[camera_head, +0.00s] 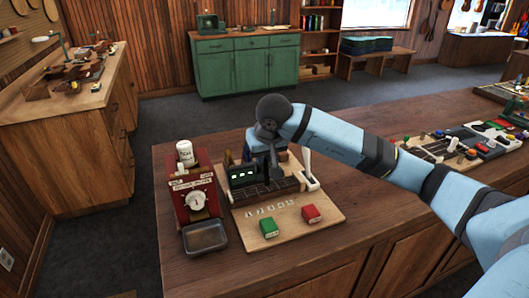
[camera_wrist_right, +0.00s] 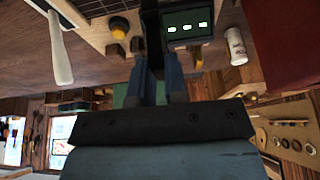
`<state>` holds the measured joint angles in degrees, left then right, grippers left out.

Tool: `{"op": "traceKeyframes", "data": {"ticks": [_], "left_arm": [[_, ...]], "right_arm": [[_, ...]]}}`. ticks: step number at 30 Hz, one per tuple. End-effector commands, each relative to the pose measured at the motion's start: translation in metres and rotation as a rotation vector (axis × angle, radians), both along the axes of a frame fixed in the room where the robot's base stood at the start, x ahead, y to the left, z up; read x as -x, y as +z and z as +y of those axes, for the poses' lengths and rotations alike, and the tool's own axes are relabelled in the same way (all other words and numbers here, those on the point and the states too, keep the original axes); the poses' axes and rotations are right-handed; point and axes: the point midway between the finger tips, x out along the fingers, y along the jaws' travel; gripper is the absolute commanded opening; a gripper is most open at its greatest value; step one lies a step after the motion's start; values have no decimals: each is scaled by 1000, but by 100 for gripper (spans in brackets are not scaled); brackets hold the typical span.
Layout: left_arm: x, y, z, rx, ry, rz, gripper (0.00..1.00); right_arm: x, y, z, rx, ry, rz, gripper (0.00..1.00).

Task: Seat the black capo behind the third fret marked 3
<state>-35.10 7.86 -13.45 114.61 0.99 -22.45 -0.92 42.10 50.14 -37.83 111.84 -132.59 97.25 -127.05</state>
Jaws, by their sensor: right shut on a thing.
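The dark fretboard (camera_head: 268,191) lies on a wooden board, with a row of small number tags (camera_head: 270,208) in front of it; the digits are too small to read. My right gripper (camera_head: 277,165) is over the back of the fretboard, right of a small display with green lights (camera_head: 242,175). In the right wrist view, its fingers (camera_wrist_right: 160,82) are shut on a dark, upright piece (camera_wrist_right: 152,35), which looks like the black capo. The arm mostly hides it in the head view, so I cannot tell whether it touches the strings. My left gripper is not in view.
A white lever (camera_head: 307,165) stands at the fretboard's right end. A green block (camera_head: 268,228) and a red block (camera_head: 311,214) sit in front. A red dial box (camera_head: 197,203), white can (camera_head: 186,153) and metal tray (camera_head: 205,237) are left. Bench space at front right is clear.

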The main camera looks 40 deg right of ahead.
Motion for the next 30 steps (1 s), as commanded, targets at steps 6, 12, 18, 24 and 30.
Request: {"op": "traceKeyframes", "data": {"ticks": [6,12,18,24,30], "left_arm": [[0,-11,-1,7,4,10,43],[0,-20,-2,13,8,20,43],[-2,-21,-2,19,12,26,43],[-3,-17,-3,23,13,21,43],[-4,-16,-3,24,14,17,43]], "right_arm": [[0,-23,1,-1,0,2,0],[0,-43,0,0,1,1,0],[0,-52,0,0,0,0,0],[0,-52,0,0,0,0,0],[0,-52,0,0,0,0,0]]}}
